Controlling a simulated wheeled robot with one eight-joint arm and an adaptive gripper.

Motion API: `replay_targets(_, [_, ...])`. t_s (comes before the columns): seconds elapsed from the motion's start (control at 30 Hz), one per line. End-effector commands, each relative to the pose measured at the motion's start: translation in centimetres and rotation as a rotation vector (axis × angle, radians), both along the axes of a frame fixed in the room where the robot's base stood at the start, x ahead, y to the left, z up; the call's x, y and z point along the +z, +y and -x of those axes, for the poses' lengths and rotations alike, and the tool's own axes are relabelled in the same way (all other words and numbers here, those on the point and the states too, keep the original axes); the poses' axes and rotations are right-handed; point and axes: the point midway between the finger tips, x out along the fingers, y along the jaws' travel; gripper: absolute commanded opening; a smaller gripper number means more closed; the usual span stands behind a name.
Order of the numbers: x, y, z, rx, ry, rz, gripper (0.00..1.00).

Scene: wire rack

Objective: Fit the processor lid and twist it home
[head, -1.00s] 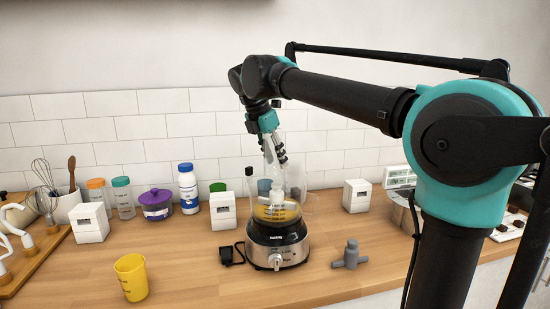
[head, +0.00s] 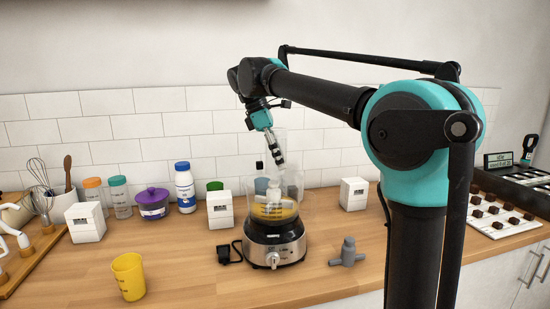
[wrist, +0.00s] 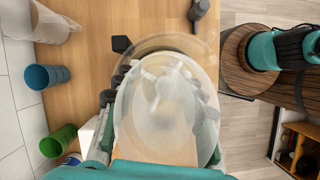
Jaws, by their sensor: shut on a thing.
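The food processor base (head: 275,248), silver and black with a front knob, stands on the counter. Its clear bowl (head: 290,205) sits on it with yellow contents low inside. My gripper (head: 279,160) is above the bowl, pointing down at a slant. It is shut on the clear processor lid (wrist: 165,115), which fills the middle of the wrist view as a pale, see-through round between the fingers (wrist: 160,95). In the head view the lid is too transparent to tell its exact tilt or whether it touches the bowl rim.
A yellow cup (head: 129,277) stands front left. White boxes (head: 220,210) (head: 354,194) stand either side behind. Jars line the tiled wall. The front counter is mostly clear.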

Motion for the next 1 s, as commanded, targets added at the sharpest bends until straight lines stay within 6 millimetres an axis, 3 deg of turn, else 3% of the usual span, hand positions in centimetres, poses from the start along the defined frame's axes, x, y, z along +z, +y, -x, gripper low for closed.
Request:
replay_targets(0.03, [0.0,-0.1,0.0,-0.022,0.002,0.000,0.43])
replay_targets(0.2, [0.0,0.0,0.0,-0.015,0.000,0.000,0.64])
replay_targets(0.57, [0.2,0.1,0.0,-0.012,0.000,-0.001,0.65])
replay_targets(0.77, [2.6,1.2,0.1,-0.010,0.000,-0.001,0.65])
replay_targets(1.0, [7.1,3.0,0.1,-0.011,0.000,-0.001,0.65])
